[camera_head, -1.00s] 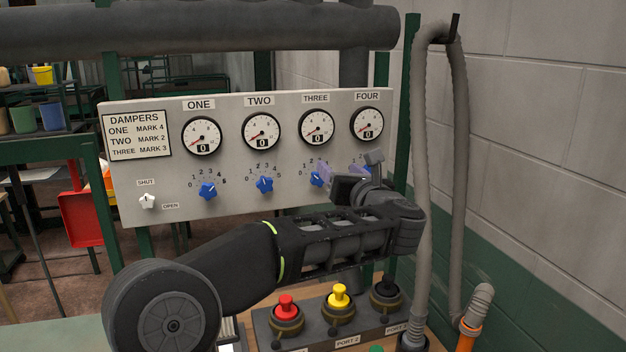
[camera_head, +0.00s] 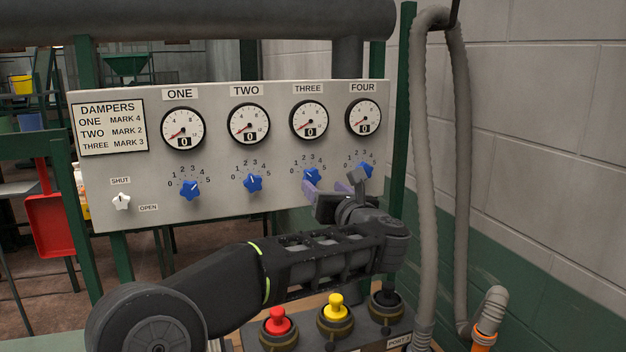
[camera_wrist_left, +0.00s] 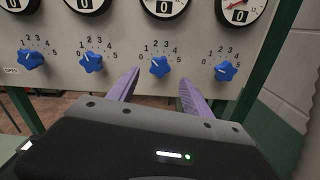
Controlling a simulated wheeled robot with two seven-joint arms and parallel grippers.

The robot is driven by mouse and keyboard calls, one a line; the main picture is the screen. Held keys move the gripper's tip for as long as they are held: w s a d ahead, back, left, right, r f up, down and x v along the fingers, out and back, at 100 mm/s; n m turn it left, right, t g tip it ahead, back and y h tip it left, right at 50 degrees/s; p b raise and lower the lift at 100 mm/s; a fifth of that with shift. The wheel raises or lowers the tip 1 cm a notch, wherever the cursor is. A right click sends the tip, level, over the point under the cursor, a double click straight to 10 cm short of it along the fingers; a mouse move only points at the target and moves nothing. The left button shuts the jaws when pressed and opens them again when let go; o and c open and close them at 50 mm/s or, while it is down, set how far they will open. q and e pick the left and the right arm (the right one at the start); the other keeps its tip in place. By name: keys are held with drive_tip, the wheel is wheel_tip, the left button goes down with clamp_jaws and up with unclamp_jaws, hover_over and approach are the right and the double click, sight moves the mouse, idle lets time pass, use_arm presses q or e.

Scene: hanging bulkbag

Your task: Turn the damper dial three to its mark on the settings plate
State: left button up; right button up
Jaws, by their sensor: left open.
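Damper dial three is a blue star knob (camera_head: 312,175) on the grey panel, below the THREE gauge (camera_head: 309,120), which reads 0. The settings plate (camera_head: 110,127) lists THREE at MARK 3. In the left wrist view, dial three (camera_wrist_left: 160,67) appears between the two spread fingers (camera_wrist_left: 157,91), with no visible contact. Its scale runs 0 to 5; which mark it points to is hard to tell. My right gripper is not in view.
Blue dials one (camera_head: 190,189), two (camera_head: 252,183) and four (camera_head: 365,170) share the panel. A white SHUT/OPEN knob (camera_head: 122,201) is at its left. Below stand red (camera_head: 278,322) and yellow (camera_head: 335,308) port caps. A grey hose (camera_head: 424,180) hangs at the right.

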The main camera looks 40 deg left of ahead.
sight(313, 178)
use_arm(q)
drive_tip(key=p+x, duration=0.3)
drive_tip(key=x, duration=0.3)
drive_tip(key=shift+w+a+r, duration=0.1)
drive_tip(key=shift+w+a, duration=0.1)
drive_tip(key=shift+a, duration=0.15)
drive_tip(key=shift+w+a, duration=0.2)
drive_tip(key=shift+a, duration=0.1)
drive_tip(key=shift+c, duration=0.2)
clamp_jaws()
